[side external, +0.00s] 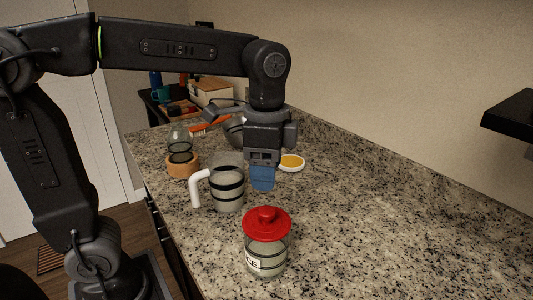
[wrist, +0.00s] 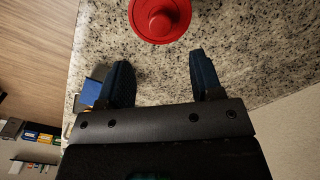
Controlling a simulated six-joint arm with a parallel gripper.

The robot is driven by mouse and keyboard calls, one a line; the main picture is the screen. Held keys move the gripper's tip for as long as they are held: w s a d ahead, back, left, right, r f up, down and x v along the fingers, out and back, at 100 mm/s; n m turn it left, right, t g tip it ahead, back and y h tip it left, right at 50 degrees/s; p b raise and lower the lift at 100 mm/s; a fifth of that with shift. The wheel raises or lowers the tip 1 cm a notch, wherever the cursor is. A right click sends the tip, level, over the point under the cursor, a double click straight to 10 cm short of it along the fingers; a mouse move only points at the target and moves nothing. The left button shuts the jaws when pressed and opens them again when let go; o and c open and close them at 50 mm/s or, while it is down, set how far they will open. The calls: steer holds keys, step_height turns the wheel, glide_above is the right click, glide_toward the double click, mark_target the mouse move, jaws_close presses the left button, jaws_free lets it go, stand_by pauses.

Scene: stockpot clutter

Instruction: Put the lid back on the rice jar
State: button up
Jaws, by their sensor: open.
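The rice jar (side external: 266,262) is clear glass with dark bands and a partly visible white label ending in "CE". It stands upright at the front of the counter. The red lid (side external: 267,222), with a round knob, sits over the jar's mouth and looks about level; I cannot tell how firmly it is seated. In the wrist view the lid (wrist: 160,18) shows at the top edge, beyond my fingertips, and hides the jar. My gripper (side external: 262,186) points down behind the jar, apart from the lid. Its blue fingers are spread with nothing between them in the wrist view (wrist: 160,62).
A banded jug (side external: 227,192) with a white handle stands left of my gripper. A glass vessel on a wooden base (side external: 183,168) is farther back. A yellow-topped white dish (side external: 291,162) lies behind my gripper. The counter (side external: 400,240) right of the jar is clear.

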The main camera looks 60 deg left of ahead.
steer(key=s+a+f+n+t, duration=0.4)
steer(key=s+a+n+t, duration=0.1)
steer(key=s+n, duration=0.4)
steer(key=shift+a+f+t, duration=0.3)
steer(key=shift+f, duration=0.1)
stand_by(1.0)
